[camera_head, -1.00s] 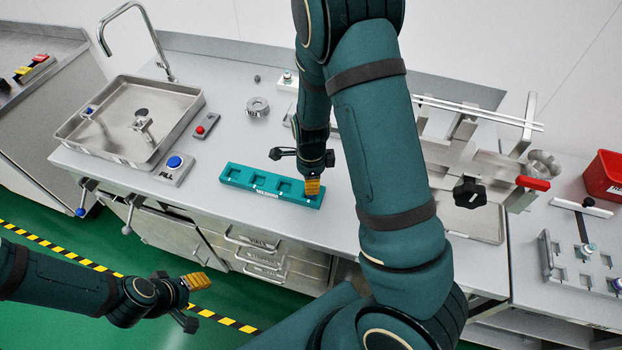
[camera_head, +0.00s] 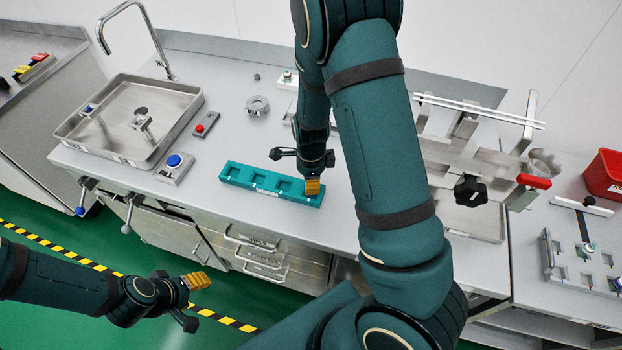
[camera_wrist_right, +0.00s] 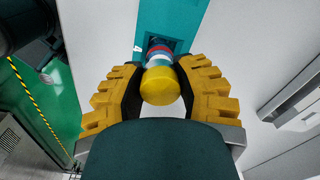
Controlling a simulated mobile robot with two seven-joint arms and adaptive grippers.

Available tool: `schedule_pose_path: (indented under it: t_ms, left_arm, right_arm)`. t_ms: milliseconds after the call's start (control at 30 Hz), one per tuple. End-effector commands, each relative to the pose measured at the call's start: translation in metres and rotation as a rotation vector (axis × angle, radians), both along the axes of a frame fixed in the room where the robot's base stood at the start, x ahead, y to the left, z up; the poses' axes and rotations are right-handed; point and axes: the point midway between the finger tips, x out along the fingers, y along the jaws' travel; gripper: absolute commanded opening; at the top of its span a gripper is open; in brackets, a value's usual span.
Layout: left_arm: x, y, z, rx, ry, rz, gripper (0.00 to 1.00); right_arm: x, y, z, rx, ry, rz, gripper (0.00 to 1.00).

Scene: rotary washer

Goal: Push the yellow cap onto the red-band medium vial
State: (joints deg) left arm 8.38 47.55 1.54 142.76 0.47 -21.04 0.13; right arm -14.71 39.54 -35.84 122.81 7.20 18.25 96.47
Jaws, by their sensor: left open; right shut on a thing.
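In the right wrist view, the yellow cap (camera_wrist_right: 160,86) is between the yellow-padded fingers of my right gripper (camera_wrist_right: 160,95), which is shut on it. Right behind the cap, in line with it, is the red-band medium vial (camera_wrist_right: 158,52), with red, white and blue parts showing. The vial stands in a slot of the teal rack (camera_wrist_right: 176,14) by the number 4. I cannot tell how far the cap sits on the vial. In the head view, my right gripper (camera_head: 312,186) is at the rack's right end and hides cap and vial. My left gripper (camera_head: 196,300) is open and empty over the floor.
The teal rack (camera_head: 229,173) lies near the bench's front edge; its other slots look empty. A sink tray (camera_head: 75,140), a blue button box (camera_head: 175,168) and a red button box (camera_head: 206,125) are to its left. A metal fixture with a black knob (camera_head: 470,192) stands right.

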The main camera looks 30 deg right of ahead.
Motion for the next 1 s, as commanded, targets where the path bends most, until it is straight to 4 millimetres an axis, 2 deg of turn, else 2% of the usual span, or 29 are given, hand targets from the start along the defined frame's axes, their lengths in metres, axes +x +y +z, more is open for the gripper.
schedule_pose_path:
  t_ms: [467,500,567,600,867,1000]
  left_arm:
    - [0.0000,0.0000,-0.0010,0.000,0.000,0.000,0.53]
    - [0.0000,0.0000,-0.0010,0.000,0.000,0.000,0.53]
    - [0.0000,0.0000,-0.0010,0.000,0.000,0.000,0.53]
    - [0.0000,0.0000,-0.0010,0.000,0.000,0.000,0.53]
    - [0.0000,0.0001,-0.0010,0.000,0.000,0.000,0.53]
    - [-0.0001,0.0001,-0.0009,0.000,0.000,0.000,0.53]
  right_arm:
    - [-0.0003,0.0000,-0.0017,0.000,0.001,0.000,0.06]
    - [-0.0002,0.0000,-0.0016,0.000,0.001,0.000,0.36]
    - [-0.0002,0.0001,-0.0016,0.000,0.001,0.000,0.57]
    - [-0.0002,0.0001,-0.0016,0.000,0.001,0.000,0.62]
    - [-0.0001,0.0000,-0.0013,0.000,0.000,0.000,0.62]
    - [0.0006,0.0005,0.0058,0.000,-0.002,0.001,0.62]
